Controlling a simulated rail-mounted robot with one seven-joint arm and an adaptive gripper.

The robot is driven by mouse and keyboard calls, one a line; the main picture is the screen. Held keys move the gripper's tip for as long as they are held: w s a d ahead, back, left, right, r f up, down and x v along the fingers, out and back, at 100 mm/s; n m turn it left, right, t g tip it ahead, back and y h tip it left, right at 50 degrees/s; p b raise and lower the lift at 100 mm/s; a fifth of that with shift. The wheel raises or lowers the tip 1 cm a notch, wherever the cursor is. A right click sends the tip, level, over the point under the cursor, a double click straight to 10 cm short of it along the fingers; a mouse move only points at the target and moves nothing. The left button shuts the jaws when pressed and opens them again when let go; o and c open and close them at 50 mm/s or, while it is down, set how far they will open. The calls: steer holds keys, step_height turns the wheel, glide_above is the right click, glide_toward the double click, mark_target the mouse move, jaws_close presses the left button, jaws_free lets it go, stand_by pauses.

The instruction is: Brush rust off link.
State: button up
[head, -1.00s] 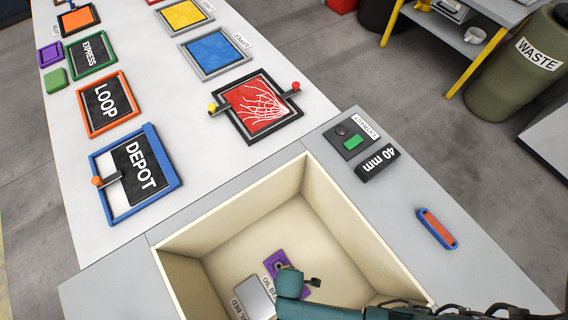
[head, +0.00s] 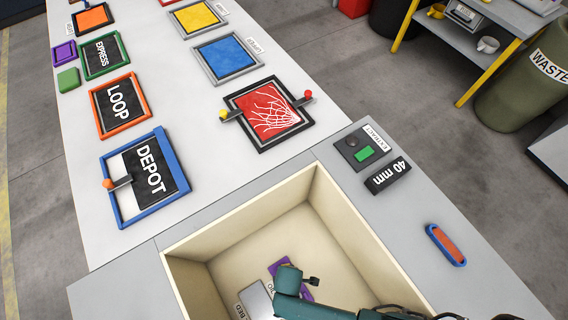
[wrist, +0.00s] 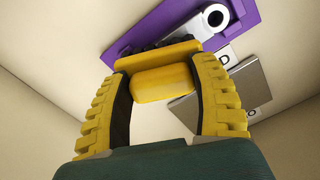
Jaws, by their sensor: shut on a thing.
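My gripper (wrist: 158,72) has two yellow ribbed fingers, shut on a yellow brush-like tool (wrist: 163,83) with a rounded body. A dark strip, perhaps bristles, shows at its far edge. Beyond it lies a purple plate (wrist: 141,24) carrying a pale metal ring-like part (wrist: 213,18), perhaps the link. Whether the tool touches that part I cannot tell. In the head view, my teal wrist hangs inside the cream bin (head: 318,235) and hides the fingers, the tool and much of the purple plate (head: 277,267). Rust is not clearly visible.
A grey labelled block (head: 256,299) lies beside the purple plate in the bin. The bin walls rise close around my wrist. A 40 mm block (head: 387,176), a panel with a green button (head: 364,152) and an orange-and-blue piece (head: 446,245) lie on the right ledge.

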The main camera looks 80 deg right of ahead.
steer(key=shift+w+d, duration=0.25)
step_height(320, 180, up, 3)
steer(key=shift+d+f+p, duration=0.1)
steer(key=shift+p, duration=1)
steer(key=shift+r+p, duration=0.3)
steer(key=shift+p, duration=0.1)
step_height(320, 180, up, 5)
steer(key=p, duration=0.5)
steer(key=shift+f, duration=0.1)
